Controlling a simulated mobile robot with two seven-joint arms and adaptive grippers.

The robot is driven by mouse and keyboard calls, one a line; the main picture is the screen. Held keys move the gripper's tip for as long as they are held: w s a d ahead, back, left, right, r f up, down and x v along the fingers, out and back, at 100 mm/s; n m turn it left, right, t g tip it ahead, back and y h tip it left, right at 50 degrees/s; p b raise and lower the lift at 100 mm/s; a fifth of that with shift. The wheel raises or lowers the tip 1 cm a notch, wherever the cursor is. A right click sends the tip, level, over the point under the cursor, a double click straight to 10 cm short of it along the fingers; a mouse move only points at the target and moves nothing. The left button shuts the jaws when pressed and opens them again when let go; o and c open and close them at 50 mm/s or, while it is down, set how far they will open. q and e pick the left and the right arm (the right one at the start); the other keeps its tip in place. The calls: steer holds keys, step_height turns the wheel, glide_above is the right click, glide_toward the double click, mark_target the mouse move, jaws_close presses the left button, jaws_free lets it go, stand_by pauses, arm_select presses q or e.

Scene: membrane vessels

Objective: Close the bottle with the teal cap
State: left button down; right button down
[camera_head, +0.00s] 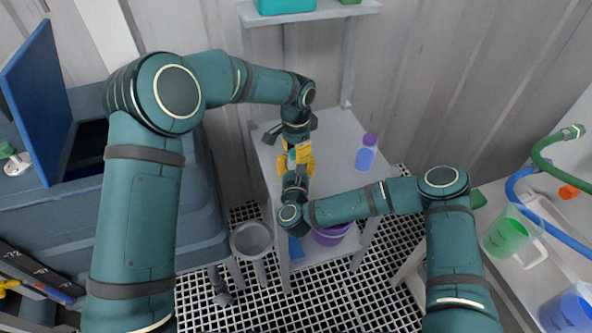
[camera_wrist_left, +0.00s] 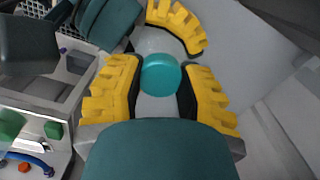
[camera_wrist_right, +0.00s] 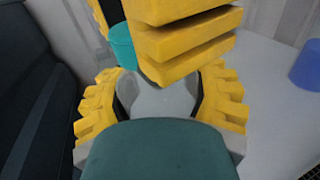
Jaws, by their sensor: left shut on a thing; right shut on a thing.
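The teal cap (camera_wrist_left: 160,74) is between the yellow fingers of my left gripper (camera_wrist_left: 158,92), which is shut on it. My right gripper (camera_wrist_right: 163,100) is shut on the pale translucent bottle (camera_wrist_right: 160,102). The cap also shows in the right wrist view (camera_wrist_right: 122,46), just beyond the bottle and partly behind a yellow finger of my left gripper. In the head view the two grippers meet over the small table (camera_head: 335,135), my left gripper (camera_head: 300,155) above the right. Whether the cap touches the bottle's mouth cannot be told; the mouth is hidden.
A blue bottle with a purple lid (camera_head: 365,155) stands on the table, right of the grippers. A purple bucket (camera_head: 334,236) is low near the table's front. A grey funnel-like vessel (camera_head: 251,239) is at left. A green-filled jug (camera_head: 508,234) stands on the right bench.

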arm_select(q)
steer(key=m, duration=0.7)
steer(key=shift+f, duration=0.1)
steer(key=c, duration=0.6)
jaws_free()
step_height(320, 180, up, 12)
steer(key=shift+r, duration=0.1)
arm_select(e)
jaws_free()
